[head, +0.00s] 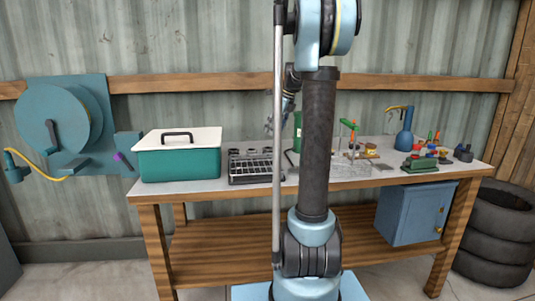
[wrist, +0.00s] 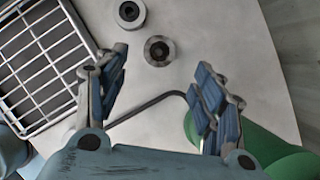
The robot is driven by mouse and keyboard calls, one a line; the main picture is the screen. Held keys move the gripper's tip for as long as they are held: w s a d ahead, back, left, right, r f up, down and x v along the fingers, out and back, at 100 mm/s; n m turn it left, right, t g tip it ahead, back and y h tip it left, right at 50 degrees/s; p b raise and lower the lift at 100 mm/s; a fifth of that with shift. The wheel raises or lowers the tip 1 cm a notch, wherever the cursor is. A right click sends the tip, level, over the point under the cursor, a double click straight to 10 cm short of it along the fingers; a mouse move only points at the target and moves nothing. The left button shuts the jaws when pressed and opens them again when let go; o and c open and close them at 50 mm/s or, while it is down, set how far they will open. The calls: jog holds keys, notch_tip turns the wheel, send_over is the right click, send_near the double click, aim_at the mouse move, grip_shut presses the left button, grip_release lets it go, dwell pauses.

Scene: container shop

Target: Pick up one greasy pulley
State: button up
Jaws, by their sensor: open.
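Two small grey round pieces with dark centre holes, which look like pulleys, lie on the light bench top in the wrist view: one at the top (wrist: 131,13) and a nearer one (wrist: 159,50). Whether they are greasy is unclear. In the head view, several such small pieces (head: 250,152) stand behind the wire rack. My gripper (wrist: 160,84) is open and empty, its blue-padded fingers apart, with the nearer pulley beyond the fingertips and roughly between them. In the head view my gripper (head: 269,124) is small and partly hidden by my arm.
The wire rack (wrist: 45,62) lies left of the fingers. A teal box (head: 180,164) with a white lid stands left of the rack in the head view.

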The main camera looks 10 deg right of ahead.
aim_at(268, 151)
jog(key=x, duration=0.7)
jog(key=d+x, duration=0.1)
jog(key=x, duration=0.2)
jog(key=shift+a+f, duration=0.1)
jog(key=shift+f, duration=0.25)
jog(key=c, duration=1)
